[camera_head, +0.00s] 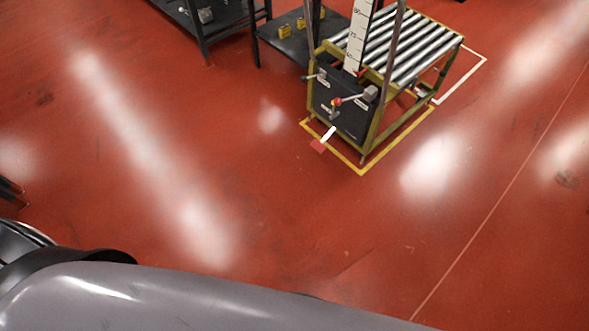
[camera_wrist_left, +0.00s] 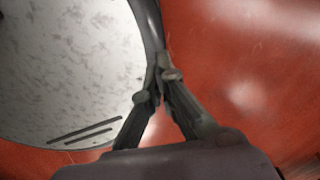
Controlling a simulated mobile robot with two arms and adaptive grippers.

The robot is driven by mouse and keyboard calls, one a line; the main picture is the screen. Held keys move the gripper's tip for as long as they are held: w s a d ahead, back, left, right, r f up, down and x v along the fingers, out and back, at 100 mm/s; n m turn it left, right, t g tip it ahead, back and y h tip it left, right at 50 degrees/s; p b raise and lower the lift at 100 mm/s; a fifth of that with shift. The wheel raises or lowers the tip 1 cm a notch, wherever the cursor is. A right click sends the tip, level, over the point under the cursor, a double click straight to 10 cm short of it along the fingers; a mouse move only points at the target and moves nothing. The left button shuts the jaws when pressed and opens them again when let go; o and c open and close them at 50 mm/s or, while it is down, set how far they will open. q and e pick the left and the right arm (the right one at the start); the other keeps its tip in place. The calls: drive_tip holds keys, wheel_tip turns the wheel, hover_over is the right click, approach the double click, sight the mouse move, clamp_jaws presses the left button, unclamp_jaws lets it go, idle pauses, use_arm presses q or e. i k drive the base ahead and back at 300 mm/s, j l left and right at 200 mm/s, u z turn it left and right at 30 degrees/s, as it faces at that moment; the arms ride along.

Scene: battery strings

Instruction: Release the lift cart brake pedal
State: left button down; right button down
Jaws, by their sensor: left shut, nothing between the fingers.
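The lift cart (camera_head: 345,105) stands at the upper right of the head view, with a dark front panel, an olive-yellow frame and a roller top (camera_head: 405,45). A red pedal (camera_head: 318,146) on a pale lever sticks out low at its front, near the floor. A red-knobbed handle (camera_head: 338,101) is on the front panel. My left gripper (camera_wrist_left: 160,75) shows in the left wrist view with its fingertips together and nothing between them, well away from the cart. My right gripper is in neither view.
Yellow floor tape (camera_head: 362,170) outlines the cart's place. A dark workbench (camera_head: 285,45) with yellow items stands behind it, left. Another dark table (camera_head: 205,15) is farther left. The red floor (camera_head: 200,150) before the cart is clear. My grey body fills the bottom.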

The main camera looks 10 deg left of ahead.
sight(318, 145)
drive_tip(key=k+j+z, duration=0.1)
drive_tip(key=k+j, duration=0.8)
drive_tip(key=k, duration=0.15)
drive_tip(key=i+l+u, duration=0.25)
drive_tip(key=i, duration=0.5)
drive_tip(key=i+l+u, duration=0.25)
drive_tip(key=i+l, duration=0.3)
drive_tip(key=i, duration=0.2)
drive_tip(key=i+l+u, duration=0.2)
drive_tip(key=i+l, duration=0.4)
drive_tip(key=i, duration=0.05)
